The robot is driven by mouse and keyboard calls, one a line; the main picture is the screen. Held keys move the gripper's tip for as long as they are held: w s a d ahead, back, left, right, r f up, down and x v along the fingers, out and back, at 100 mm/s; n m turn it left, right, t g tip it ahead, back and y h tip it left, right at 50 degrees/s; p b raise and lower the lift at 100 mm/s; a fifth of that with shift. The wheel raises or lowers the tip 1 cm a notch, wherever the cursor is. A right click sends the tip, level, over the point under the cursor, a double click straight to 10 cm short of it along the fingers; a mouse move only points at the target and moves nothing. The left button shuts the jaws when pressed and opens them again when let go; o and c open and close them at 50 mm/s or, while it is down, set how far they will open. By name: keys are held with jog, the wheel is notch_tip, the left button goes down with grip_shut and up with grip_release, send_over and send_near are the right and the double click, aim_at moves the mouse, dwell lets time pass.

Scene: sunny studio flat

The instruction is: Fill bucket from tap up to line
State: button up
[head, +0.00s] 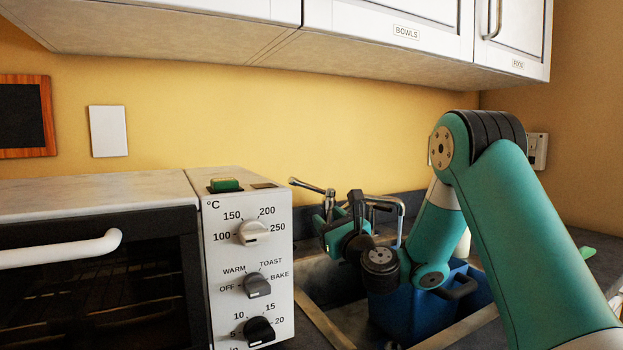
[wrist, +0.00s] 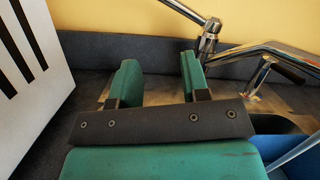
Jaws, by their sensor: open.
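A blue bucket (head: 402,312) stands in the sink (head: 345,318), partly hidden by my arm; its blue rim and dark inside show at the lower right of the wrist view (wrist: 298,152). I cannot see a fill line or a water level. The chrome tap (head: 400,209) is behind my gripper, and its lever (head: 305,185) points up and left. In the wrist view the tap body (wrist: 208,42) is just beyond the right finger. My gripper (head: 337,214) is open in front of the tap, with nothing between its fingers (wrist: 160,80). I see no running water.
A white toaster oven (head: 280,215) stands close on the left of the sink. Wall cupboards (head: 400,45) hang above. A dark backsplash (wrist: 85,55) runs behind the sink. A dark handle (wrist: 288,69) shows near the spout in the wrist view.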

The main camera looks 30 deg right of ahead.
aim_at(305, 186)
notch_tip(305, 186, up, 6)
jog(key=s+d+n+g+y+p, duration=0.2)
jog(key=d+n+g+p, duration=0.1)
jog(key=n+p, duration=0.8)
jog(key=shift+n, duration=0.5)
jog(key=w+a+p, duration=0.1)
jog(key=w+p, duration=0.1)
jog(key=w, duration=0.3)
jog(key=w+a+p, duration=0.1)
jog(key=w+p, duration=0.1)
jog(key=w, duration=0.4)
jog(key=w+a+p, duration=0.1)
jog(key=w+p, duration=0.1)
jog(key=w, duration=0.4)
jog(key=shift+w+f, duration=0.2)
jog(key=shift+w, duration=0.05)
